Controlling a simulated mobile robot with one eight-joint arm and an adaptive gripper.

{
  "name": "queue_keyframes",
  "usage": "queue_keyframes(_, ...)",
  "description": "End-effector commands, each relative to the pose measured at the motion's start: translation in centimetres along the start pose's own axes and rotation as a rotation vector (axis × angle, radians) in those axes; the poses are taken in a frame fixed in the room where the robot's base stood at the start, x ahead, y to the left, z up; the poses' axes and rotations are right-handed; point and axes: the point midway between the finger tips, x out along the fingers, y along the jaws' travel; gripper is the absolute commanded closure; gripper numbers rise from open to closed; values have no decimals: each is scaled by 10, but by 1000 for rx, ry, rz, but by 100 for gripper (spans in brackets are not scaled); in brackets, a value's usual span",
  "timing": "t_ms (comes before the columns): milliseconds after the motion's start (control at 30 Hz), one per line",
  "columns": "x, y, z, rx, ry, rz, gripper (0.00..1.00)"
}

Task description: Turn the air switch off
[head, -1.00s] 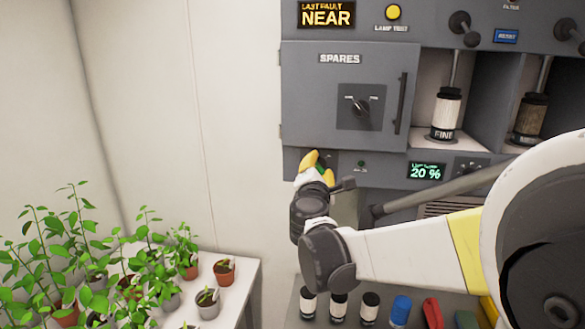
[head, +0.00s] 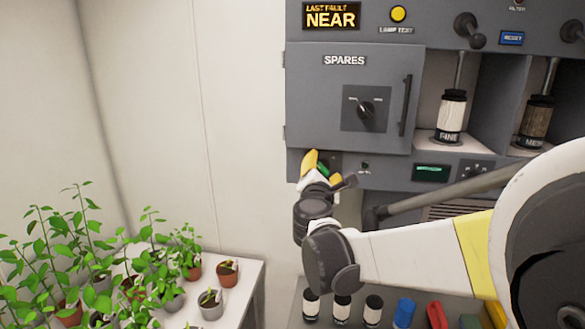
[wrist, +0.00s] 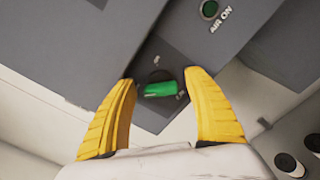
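The spares door (head: 345,95) with its knob and bar handle is just above. A small display (head: 430,173) shows a thin green line. A shelf (head: 300,310) with dark-capped jars and coloured items is below. Plants (head: 80,250) stand on a white table at left.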

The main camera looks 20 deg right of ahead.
Motion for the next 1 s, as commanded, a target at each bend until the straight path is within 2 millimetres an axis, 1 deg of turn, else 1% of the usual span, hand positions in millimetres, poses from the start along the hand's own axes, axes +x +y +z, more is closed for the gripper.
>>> queue_keyframes(167, 0, 0, 0, 0, 0, 0, 37)
queue_keyframes(267, -6, 0, 0, 1, 1, 1, 37)
queue_keyframes(367, -19, 1, 0, 1, 2, 2, 37)
queue_keyframes(600, -58, 0, 0, 0, 2, 2, 37)
queue_keyframes(700, -70, 1, 0, 0, 1, 1, 37)
queue_keyframes(833, -78, 0, 0, 0, 1, 1, 37)
queue_keyframes(1000, -80, 0, 0, 0, 0, 0, 37)
